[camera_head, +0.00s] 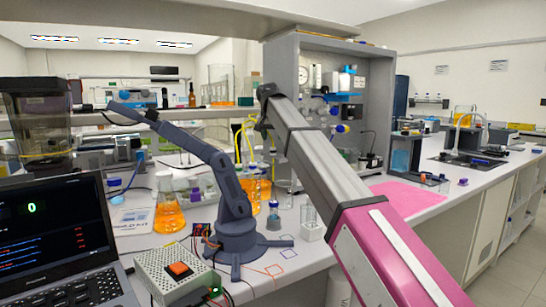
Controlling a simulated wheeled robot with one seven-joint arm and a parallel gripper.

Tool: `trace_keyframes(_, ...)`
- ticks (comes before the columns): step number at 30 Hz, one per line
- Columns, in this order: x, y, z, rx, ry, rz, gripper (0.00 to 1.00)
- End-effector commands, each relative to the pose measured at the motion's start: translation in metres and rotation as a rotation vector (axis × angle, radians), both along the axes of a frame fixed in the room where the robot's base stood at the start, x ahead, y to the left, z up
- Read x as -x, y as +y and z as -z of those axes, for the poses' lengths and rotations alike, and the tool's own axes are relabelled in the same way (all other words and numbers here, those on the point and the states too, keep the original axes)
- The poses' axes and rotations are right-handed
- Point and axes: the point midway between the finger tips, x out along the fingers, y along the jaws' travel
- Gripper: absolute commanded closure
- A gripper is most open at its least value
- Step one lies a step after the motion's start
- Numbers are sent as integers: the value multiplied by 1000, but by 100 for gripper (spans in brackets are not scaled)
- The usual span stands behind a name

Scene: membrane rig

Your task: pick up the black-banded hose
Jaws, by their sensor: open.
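My arm reaches from the lower right to the middle of the camera_head view, and my gripper (262,118) is a small dark shape at its far end. Its fingers are hard to make out, and nothing shows held in it. Thin yellow hoses (238,143) curve down just left of my gripper, above the bench.
A small blue-grey robot arm (232,205) stands on the bench left of mine. Orange-filled flasks (168,215), a laptop (65,245) and a control box (178,275) crowd the left. A grey cabinet (285,70) rises behind my arm. A pink mat (410,197) lies clear at right.

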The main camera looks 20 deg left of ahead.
Motion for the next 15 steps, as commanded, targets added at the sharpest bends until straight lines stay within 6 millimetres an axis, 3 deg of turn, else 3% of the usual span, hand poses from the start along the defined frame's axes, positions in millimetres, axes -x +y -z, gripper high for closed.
trace_keyframes(7, -6, 2, 16, 0, 0, 0, 43)
trace_keyframes(15, -18, 6, 49, -1, 0, 0, 43)
